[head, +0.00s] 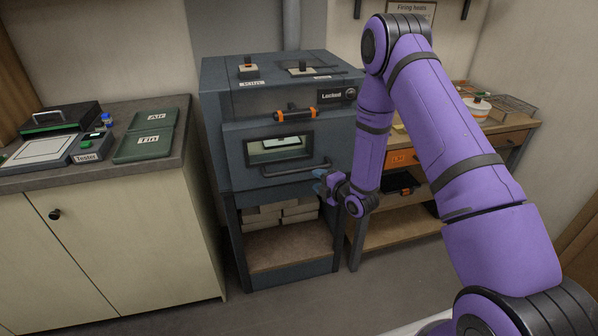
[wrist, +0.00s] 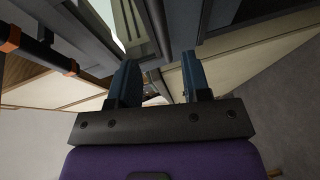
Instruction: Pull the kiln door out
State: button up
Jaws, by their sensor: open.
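The kiln (head: 225,75) is a dark blue-grey cabinet on a stand. Its door (head: 234,165) has a window with a pale piece inside, and looks shut. A dark bar handle (head: 295,171) runs across the door below the window. My gripper (head: 319,181) is at the right end of this handle, fingers pointing to the kiln. In the wrist view the two blue fingers (wrist: 158,72) are apart. A dark bar (wrist: 155,28), which looks like the handle, runs toward the gap between them. I cannot tell whether they touch it.
An orange-ended latch bar (head: 295,114) sits above the door beside a Lockout label (head: 332,96). A counter (head: 180,178) with green Air and Tin cases stands left, a wooden bench (head: 515,124) right. Bricks (head: 263,217) lie under the kiln. The floor in front is clear.

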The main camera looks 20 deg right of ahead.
aim_at(299, 171)
jog(key=x, duration=1)
jog(key=shift+w+a, duration=0.2)
jog(key=shift+w, duration=0.15)
jog(key=shift+f, duration=0.1)
grip_shut()
